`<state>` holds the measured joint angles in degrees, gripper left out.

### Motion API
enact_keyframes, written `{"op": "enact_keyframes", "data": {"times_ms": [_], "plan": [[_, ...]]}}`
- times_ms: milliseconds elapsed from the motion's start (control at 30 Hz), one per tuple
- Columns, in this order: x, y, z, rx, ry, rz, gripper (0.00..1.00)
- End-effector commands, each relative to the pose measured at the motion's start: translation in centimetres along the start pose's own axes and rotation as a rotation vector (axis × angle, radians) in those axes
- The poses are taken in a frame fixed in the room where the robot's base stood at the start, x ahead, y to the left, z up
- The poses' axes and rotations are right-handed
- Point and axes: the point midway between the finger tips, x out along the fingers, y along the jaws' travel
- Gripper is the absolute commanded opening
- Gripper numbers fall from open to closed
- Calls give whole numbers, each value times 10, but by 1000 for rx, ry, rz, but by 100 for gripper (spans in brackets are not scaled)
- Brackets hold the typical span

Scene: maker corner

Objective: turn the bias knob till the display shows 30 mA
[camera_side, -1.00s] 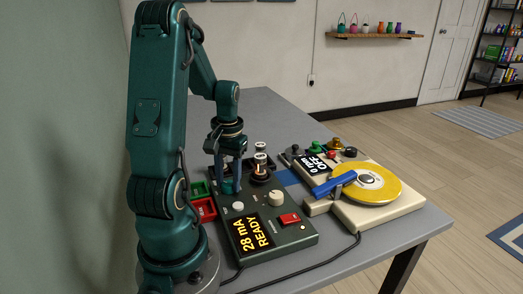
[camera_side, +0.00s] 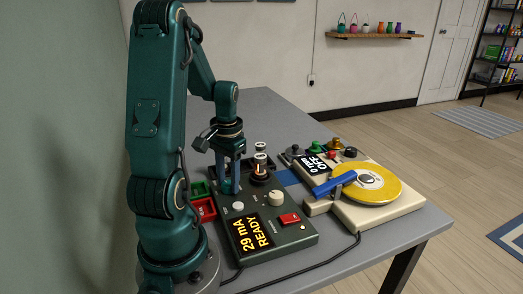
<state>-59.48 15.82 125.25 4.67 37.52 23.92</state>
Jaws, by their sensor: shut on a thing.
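The amplifier (camera_side: 290,240) is a dark green box on the table, with a display (camera_side: 250,235) on its sloped front that reads "29 mA READY" in yellow. My gripper (camera_side: 229,187) points straight down over the left back part of the box. Its fingers are shut on the bias knob, which they mostly hide. A small pale knob (camera_side: 238,206) sits just in front of the fingers, and a larger cream knob (camera_side: 277,198) stands to the right, both clear of them.
Glass tubes (camera_side: 260,160) stand close right of my gripper. A red switch (camera_side: 290,219) is on the box's right. Red (camera_side: 205,210) and green (camera_side: 199,189) bins lie at left. A cream turntable (camera_side: 385,212) with a yellow disc (camera_side: 367,184) stands at right. The back table is clear.

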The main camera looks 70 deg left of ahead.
Motion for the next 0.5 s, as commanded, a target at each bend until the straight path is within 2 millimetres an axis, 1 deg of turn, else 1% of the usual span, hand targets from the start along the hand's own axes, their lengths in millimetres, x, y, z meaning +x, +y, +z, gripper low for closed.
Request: {"op": "enact_keyframes", "data": {"times_ms": [33,67,100,133,400,500], "plan": [[0,0,0,0,1,0,0],[0,0,0,0,1,0,49],[0,0,0,-1,1,0,64],[0,0,0,-1,1,0,71],[0,0,0,-1,0,0,71],[-4,0,-1,-1,2,-2,71]]}}
